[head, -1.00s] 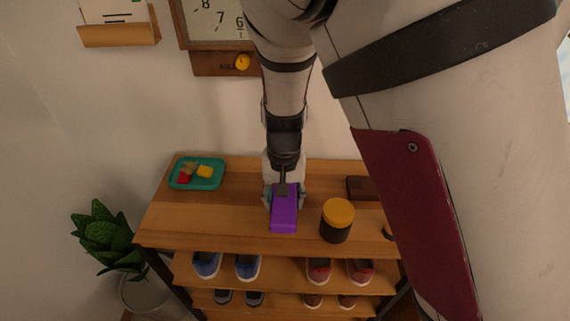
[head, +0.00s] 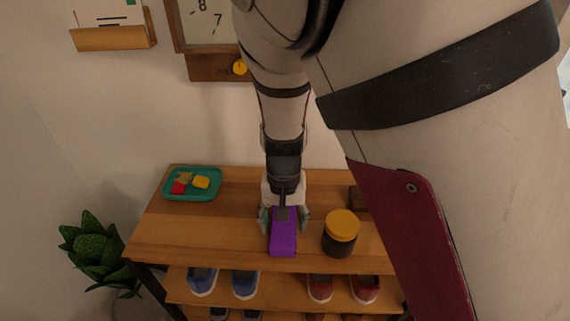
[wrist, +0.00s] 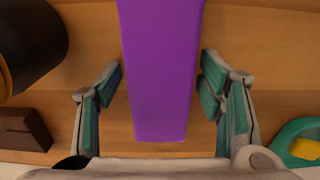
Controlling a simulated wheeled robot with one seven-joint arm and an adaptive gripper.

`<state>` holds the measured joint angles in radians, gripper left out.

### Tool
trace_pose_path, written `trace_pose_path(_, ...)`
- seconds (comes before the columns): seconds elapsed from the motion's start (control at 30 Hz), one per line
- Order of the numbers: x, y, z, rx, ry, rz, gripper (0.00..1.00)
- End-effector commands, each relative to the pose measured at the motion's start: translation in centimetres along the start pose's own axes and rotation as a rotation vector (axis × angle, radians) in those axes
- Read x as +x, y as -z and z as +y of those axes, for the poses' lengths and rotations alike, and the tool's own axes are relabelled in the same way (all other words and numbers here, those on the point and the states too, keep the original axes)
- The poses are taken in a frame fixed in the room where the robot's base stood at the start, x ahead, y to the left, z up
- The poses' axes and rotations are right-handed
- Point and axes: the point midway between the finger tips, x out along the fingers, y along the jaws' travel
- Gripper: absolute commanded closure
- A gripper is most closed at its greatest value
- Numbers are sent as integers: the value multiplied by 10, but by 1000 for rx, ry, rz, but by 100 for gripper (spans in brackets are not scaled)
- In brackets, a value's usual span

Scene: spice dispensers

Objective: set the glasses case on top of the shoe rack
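The purple glasses case (head: 283,237) lies on the wooden top of the shoe rack (head: 215,232), near its front edge. It looks to be resting on the board. My gripper (head: 284,220) is over the back part of the case, with one finger on each side. In the wrist view the purple case (wrist: 160,75) runs between the fingers of my gripper (wrist: 160,72), and a strip of wood shows on each side of it. The gripper is open, its fingertips apart from the case.
A dark jar with a yellow lid (head: 341,233) stands close to the right of the case. A teal tray (head: 172,194) with small items is at the back left. A dark brown block (wrist: 25,130) lies behind the jar. Shoes (head: 245,284) fill the lower shelves.

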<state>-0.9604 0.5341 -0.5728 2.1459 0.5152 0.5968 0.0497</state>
Motion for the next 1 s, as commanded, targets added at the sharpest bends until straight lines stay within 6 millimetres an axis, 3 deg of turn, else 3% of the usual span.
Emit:
trace_pose_path(0.27,0,0,0,0,0,0,32)
trace_pose_path(0.43,-12,0,0,-1,2,1,32)
trace_pose_path(0.8,-84,0,-1,-1,3,3,32)
trace_pose_path(1.0,-113,0,0,0,1,2,32)
